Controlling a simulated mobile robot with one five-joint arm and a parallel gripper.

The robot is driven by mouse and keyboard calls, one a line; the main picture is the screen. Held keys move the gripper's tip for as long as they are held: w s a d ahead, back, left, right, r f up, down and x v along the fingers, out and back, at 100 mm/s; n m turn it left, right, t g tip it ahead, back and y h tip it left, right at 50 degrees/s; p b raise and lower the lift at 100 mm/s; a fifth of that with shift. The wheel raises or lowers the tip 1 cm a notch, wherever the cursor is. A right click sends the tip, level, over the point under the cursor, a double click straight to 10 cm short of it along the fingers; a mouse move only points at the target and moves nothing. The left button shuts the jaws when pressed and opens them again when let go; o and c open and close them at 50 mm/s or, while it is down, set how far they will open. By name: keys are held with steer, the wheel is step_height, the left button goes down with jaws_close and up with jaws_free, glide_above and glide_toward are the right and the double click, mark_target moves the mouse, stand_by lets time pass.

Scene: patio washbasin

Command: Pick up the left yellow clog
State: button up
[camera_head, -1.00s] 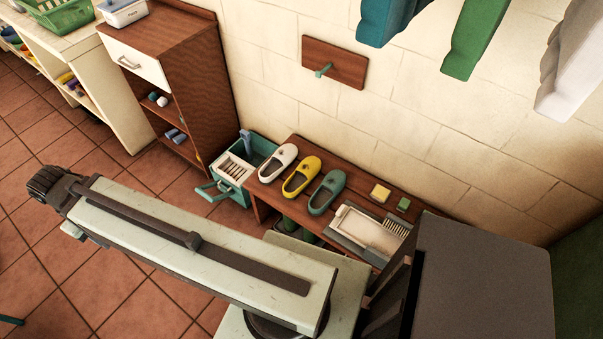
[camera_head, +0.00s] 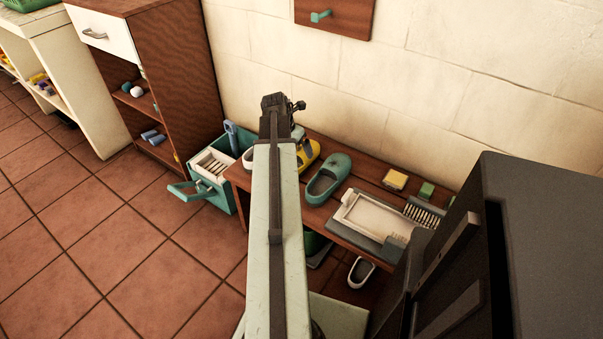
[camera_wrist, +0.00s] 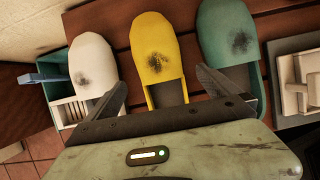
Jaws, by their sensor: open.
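The yellow clog (camera_head: 310,151) lies on the brown bench (camera_head: 374,178), partly hidden behind my arm in the head view. In the wrist view the yellow clog (camera_wrist: 160,58) is in the middle, toe pointing up, with a dark smudge on top. My gripper (camera_head: 281,104) is over the clogs; in the wrist view my gripper (camera_wrist: 162,78) is open, its two fingers on either side of the yellow clog in the picture. Nothing is held. I cannot tell the height left between fingers and clog.
A white clog (camera_wrist: 92,62) and a teal clog (camera_wrist: 229,35) flank the yellow one closely. A tray (camera_head: 372,217), sponge (camera_head: 395,180) and green block (camera_head: 426,190) are to the right. A teal crate (camera_head: 211,166) stands left of the bench; the wall is behind.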

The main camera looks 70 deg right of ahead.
mark_target(301, 155)
steer(key=shift+s+d, duration=0.2)
steer(key=shift+s, duration=0.15)
steer(key=b+x, duration=0.4)
steer(key=x, duration=0.1)
steer(key=b+x, duration=0.3)
steer(key=shift+w+d, duration=0.1)
steer(key=shift+w, duration=0.2)
steer(key=shift+r, duration=0.15)
steer(key=c, duration=1.4)
